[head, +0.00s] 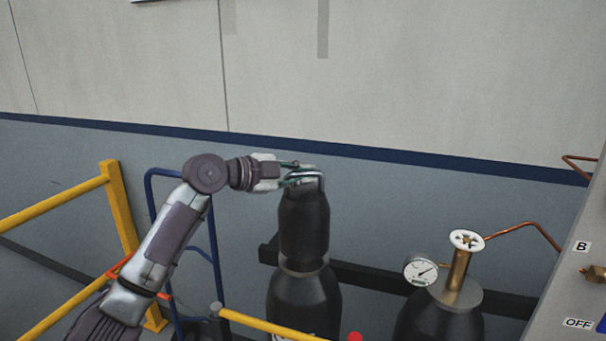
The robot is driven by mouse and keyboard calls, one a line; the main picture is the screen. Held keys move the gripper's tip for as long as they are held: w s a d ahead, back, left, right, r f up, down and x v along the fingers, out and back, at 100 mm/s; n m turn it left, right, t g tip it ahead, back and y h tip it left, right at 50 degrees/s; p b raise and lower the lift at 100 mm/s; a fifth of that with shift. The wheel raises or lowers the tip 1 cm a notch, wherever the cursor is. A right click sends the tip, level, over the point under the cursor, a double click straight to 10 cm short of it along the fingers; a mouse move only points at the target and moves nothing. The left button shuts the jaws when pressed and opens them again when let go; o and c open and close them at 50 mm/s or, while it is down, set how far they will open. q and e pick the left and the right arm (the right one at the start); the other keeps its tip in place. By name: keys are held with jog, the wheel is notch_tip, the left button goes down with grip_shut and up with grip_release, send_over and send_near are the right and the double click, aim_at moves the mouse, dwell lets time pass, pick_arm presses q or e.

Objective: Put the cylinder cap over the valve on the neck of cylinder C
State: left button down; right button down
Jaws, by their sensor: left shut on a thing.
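My left gripper (297,174) reaches in from the left and is shut on the metal handle at the top of the dark cylinder cap (303,220). The cap is upright and lines up with the neck of a black cylinder (303,297) below it. A grey collar (303,266) shows at the cap's lower edge. I cannot tell whether the cap rests on the collar or hangs just above it. No valve shows there; the cap hides it. The cylinder's letter is not readable, with only a label edge at the bottom of the picture. My right gripper is not in view.
A second black cylinder (440,318) with a brass valve (459,268), gauge (421,270) and copper pipe stands to the right. A dark rail (375,277) runs behind. Yellow railing (120,210) and a blue frame (153,195) stand left. A grey panel (575,290) is at right.

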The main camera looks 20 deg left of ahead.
aim_at(313, 187)
pick_arm(q)
jog(key=shift+f+b, duration=1)
jog(key=shift+f, duration=0.35)
jog(key=c, duration=1.1)
grip_release()
jog(key=shift+f, duration=0.15)
jog(key=v, duration=1.2)
jog(key=shift+s, duration=0.1)
